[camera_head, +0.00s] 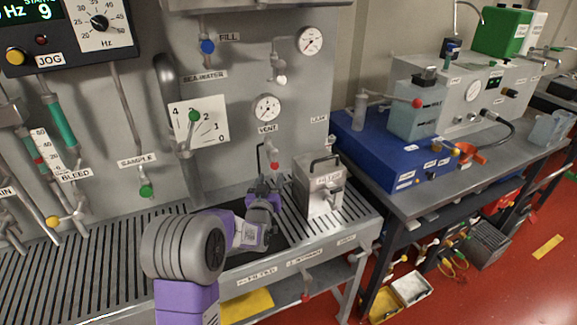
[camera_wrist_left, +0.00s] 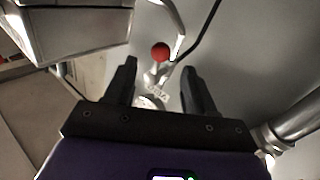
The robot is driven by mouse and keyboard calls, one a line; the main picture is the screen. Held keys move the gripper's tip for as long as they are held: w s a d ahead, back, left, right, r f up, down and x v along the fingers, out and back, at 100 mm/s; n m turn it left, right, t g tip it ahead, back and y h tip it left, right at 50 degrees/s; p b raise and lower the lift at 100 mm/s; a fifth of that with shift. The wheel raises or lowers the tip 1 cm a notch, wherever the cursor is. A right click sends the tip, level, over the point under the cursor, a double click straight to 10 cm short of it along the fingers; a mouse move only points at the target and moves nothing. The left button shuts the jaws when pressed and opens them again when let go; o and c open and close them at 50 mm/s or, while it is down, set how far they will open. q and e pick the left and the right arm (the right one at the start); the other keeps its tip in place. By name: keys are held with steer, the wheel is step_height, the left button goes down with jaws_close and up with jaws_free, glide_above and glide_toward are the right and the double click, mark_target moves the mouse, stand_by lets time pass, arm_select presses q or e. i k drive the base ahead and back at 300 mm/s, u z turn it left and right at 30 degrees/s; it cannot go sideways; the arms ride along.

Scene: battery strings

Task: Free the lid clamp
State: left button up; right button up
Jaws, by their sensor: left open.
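A grey metal box with a dark top handle, labelled like a filter (camera_head: 316,190), stands on the slatted bench. A small metal latch (camera_head: 330,196) shows on its front; I cannot tell whether it is fastened. My left gripper (camera_head: 268,188) is just left of the box, apart from it. In the left wrist view its two dark fingers (camera_wrist_left: 160,88) are spread with nothing between them. A red ball knob (camera_wrist_left: 160,52) on a metal lever lies beyond the fingertips. A metal box (camera_wrist_left: 75,28) fills that view's upper left. My right gripper is not in view.
The vent valve's red handle (camera_head: 275,165) hangs on the panel close behind my gripper. A sample valve with a green knob (camera_head: 146,190) is farther left. A blue unit (camera_head: 385,150) stands on the table to the right. The slatted bench (camera_head: 70,275) is clear at left.

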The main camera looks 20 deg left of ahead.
mark_target(334, 206)
steer(key=k, duration=1)
